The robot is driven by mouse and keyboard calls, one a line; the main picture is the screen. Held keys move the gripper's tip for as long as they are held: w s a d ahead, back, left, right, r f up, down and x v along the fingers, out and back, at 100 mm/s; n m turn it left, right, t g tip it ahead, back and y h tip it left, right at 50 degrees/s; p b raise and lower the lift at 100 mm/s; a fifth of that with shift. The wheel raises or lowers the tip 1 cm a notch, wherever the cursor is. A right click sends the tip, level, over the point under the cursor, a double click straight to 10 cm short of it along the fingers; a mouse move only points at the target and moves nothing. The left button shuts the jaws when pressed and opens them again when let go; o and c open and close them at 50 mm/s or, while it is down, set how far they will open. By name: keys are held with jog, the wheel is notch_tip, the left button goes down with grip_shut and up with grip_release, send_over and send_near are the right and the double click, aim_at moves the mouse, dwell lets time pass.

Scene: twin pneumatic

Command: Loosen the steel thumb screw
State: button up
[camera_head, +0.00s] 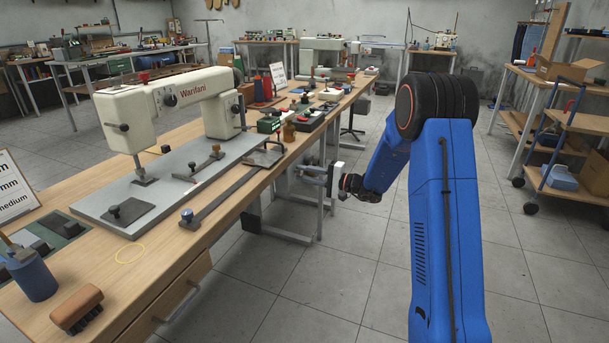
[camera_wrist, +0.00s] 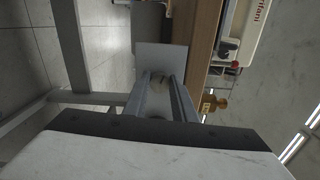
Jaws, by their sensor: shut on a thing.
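My gripper (camera_wrist: 163,78) is shut on a round grey metal thing (camera_wrist: 160,92), which shows between its two fingers in the wrist view. It looks like the steel thumb screw, but it is dim and partly hidden, so its thread and seating cannot be made out. A flat grey plate (camera_wrist: 150,55) lies just beyond the fingertips. In the head view, my gripper (camera_head: 314,172) reaches leftward to the side of the wooden bench, below its top; the screw is too small to tell there.
The wooden bench (camera_head: 165,262) carries a cream sewing machine (camera_head: 190,92) and several clamps and tools. Bench legs (camera_head: 319,200) stand close to my gripper. The bench edge (camera_wrist: 203,50) runs beside the fingers in the wrist view.

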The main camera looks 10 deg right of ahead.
jog(key=shift+f, duration=0.1)
jog(key=o, duration=1)
jog(key=shift+o, duration=0.2)
jog(key=shift+s+d, duration=0.1)
jog(key=shift+d, duration=0.05)
jog(key=v, duration=1.7)
jog(key=shift+s, duration=0.1)
